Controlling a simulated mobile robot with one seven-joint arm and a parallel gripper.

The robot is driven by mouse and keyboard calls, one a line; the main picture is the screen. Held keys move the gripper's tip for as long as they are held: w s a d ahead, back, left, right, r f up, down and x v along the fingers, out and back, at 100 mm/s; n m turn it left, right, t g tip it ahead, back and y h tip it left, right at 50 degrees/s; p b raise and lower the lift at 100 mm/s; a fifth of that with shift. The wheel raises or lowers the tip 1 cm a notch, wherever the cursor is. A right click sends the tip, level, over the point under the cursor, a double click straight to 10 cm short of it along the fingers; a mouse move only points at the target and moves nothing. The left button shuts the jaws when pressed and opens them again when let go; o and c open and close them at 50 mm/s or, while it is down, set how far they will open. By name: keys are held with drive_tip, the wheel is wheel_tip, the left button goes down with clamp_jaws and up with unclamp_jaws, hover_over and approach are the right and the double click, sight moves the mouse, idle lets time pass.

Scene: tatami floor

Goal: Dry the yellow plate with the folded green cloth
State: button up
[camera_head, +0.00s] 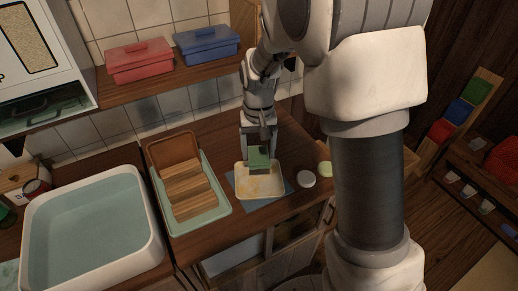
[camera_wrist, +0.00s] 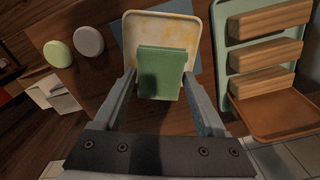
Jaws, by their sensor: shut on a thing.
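The yellow plate (camera_head: 262,188) is a pale yellow, rectangular dish with rounded corners. It lies on a blue mat (camera_head: 241,194) on the wooden counter. Darker yellow patches show on its surface in the wrist view (camera_wrist: 180,27). My gripper (camera_head: 258,150) is shut on the folded green cloth (camera_head: 259,160). The cloth hangs between the fingers over the plate's far part, and in the wrist view it (camera_wrist: 161,72) covers part of the plate. I cannot tell whether the cloth touches the plate.
A pale green rack (camera_head: 219,197) with wooden slats and a brown tray (camera_head: 172,147) stands left of the plate. A white basin (camera_head: 151,215) of water is farther left. A white round (camera_head: 307,179) and a green round (camera_head: 325,168) lie to the right. A shelf with red and blue boxes hangs behind.

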sight(258, 162)
drive_tip(key=shift+f+b, duration=1.95)
drive_tip(key=shift+f, duration=0.6)
drive_tip(key=shift+r, duration=0.15)
